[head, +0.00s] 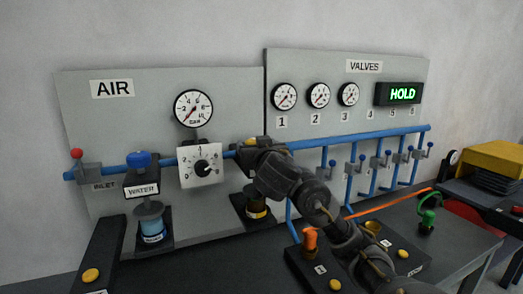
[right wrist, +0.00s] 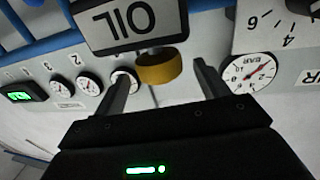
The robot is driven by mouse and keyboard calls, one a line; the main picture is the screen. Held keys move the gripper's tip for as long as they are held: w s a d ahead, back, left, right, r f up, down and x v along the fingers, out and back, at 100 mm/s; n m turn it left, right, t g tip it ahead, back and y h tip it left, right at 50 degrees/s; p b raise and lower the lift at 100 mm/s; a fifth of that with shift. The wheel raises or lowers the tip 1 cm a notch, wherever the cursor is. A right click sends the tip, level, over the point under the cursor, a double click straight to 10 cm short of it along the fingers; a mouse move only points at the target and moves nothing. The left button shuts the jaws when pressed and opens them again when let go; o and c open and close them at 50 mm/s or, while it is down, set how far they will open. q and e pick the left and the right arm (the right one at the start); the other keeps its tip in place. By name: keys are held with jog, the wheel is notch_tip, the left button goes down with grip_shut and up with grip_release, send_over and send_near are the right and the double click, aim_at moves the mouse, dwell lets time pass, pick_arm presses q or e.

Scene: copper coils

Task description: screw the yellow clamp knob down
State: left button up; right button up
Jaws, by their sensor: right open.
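A yellow knob (head: 250,141) sits on top of the OIL unit. In the right wrist view this yellow knob (right wrist: 158,68) shows as a short round cap against the OIL plate (right wrist: 130,22), which appears upside down. My right gripper (head: 243,150) is at the OIL unit and hides most of it in the head view. In the right wrist view, the two fingers of my right gripper (right wrist: 161,76) stand apart on either side of the knob, with gaps visible. Another yellow piece (head: 373,227) on the bench is partly hidden by my right arm. My left gripper is not in view.
The WATER unit (head: 151,226) with a blue knob (head: 138,160) stands to the left. A white dial box (head: 200,165) is close to my gripper's left. A blue pipe (head: 350,139) runs along the wall. An orange knob (head: 310,238) and green clamp (head: 428,217) are on the bench.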

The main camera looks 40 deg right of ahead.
jog(key=v, duration=0.6)
jog(key=shift+s, duration=0.15)
dwell(0.3)
